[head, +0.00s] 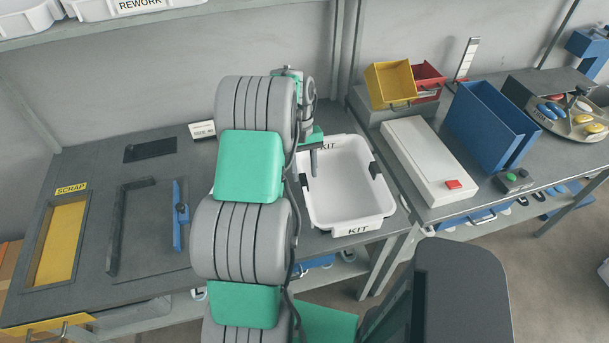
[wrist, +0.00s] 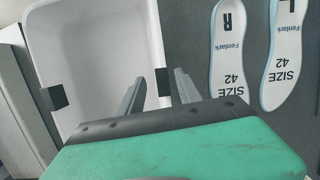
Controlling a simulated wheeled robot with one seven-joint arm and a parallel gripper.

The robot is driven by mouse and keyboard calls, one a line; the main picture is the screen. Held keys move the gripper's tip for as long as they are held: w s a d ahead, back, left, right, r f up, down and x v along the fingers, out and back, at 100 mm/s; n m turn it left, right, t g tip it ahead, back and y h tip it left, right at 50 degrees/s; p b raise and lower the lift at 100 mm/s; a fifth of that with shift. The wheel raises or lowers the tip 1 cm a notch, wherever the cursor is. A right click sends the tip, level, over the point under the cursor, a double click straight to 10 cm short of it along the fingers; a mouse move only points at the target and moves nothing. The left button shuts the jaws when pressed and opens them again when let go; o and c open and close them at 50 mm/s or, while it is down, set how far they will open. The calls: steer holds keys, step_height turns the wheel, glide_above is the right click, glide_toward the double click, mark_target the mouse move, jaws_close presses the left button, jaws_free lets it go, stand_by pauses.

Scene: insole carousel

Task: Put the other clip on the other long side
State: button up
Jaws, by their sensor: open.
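The white kit tray (head: 336,228) stands on the bench, with "KIT" on both its ends. One black clip (head: 375,170) sits on its right long wall in the head view; in the wrist view that clip (wrist: 54,97) is at left. The other black clip (wrist: 162,82) is at the opposite long wall, between the fingers of my gripper (wrist: 159,90). My gripper is open, its fingers apart on both sides of that clip. In the head view my gripper (head: 313,162) is at the tray's left wall, partly hidden by my arm.
Two insoles marked R (wrist: 229,50) and L (wrist: 286,50), both size 42, lie on the dark bench beside the tray. A white box (head: 425,160), blue bin (head: 490,125) and yellow bin (head: 390,84) stand on the right bench. A scrap opening (head: 60,240) is at left.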

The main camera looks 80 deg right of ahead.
mark_target(301, 173)
steer(key=p+v, duration=0.1)
steer(key=v, duration=1)
steer(key=w+a+r+n+h, duration=0.2)
steer(key=w+a+r, duration=0.2)
steer(key=w+a, duration=0.45)
steer(key=w+a+r+n+h, duration=0.1)
steer(key=w+a+r+n, duration=0.4)
steer(key=w, duration=0.7)
steer(key=w+a+t+h, duration=0.15)
steer(key=w+a, duration=0.25)
steer(key=a, duration=0.7)
steer(key=s+a+f+n+t+y, duration=0.1)
steer(key=a+n+t, duration=0.3)
steer(key=a, duration=2.2)
steer(key=shift+f+n+y, duration=0.2)
steer(key=shift+n+y, duration=0.2)
steer(key=shift+y, duration=0.05)
steer(key=shift+d, duration=0.1)
steer(key=shift+c, duration=0.5)
